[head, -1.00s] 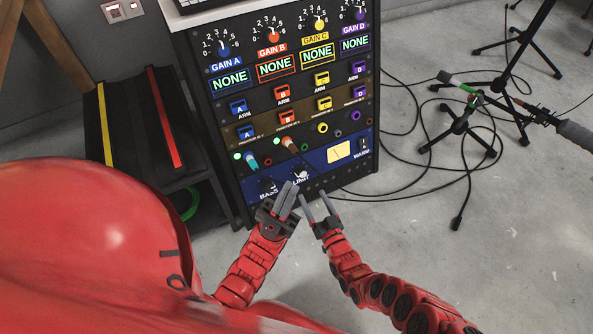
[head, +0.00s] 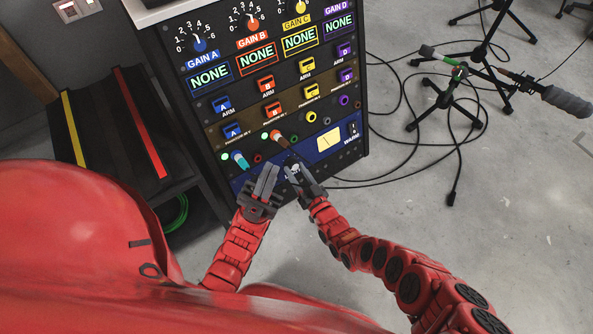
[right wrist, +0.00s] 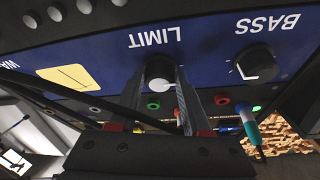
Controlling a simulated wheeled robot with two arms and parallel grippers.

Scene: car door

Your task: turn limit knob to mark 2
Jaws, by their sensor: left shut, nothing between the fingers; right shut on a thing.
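The LIMIT knob (right wrist: 159,72), dark with a pale face, sits on the blue strip of the rack panel, and its label appears upside down in the right wrist view. My right gripper (right wrist: 161,88) has one finger on each side of this knob and is shut on it. In the head view my right gripper (head: 293,174) is at the low blue strip and largely hides the knob and its scale, so I cannot read its mark. My left gripper (head: 266,180) is shut and empty, just left of the right one, in front of the BASS area.
The BASS knob (right wrist: 257,62) is beside the LIMIT knob. A teal plug (right wrist: 248,125) and an orange-brown plug (head: 278,136) stick out of jacks above. A cream meter (head: 328,140) is to the right. Cables and stands occupy the right floor.

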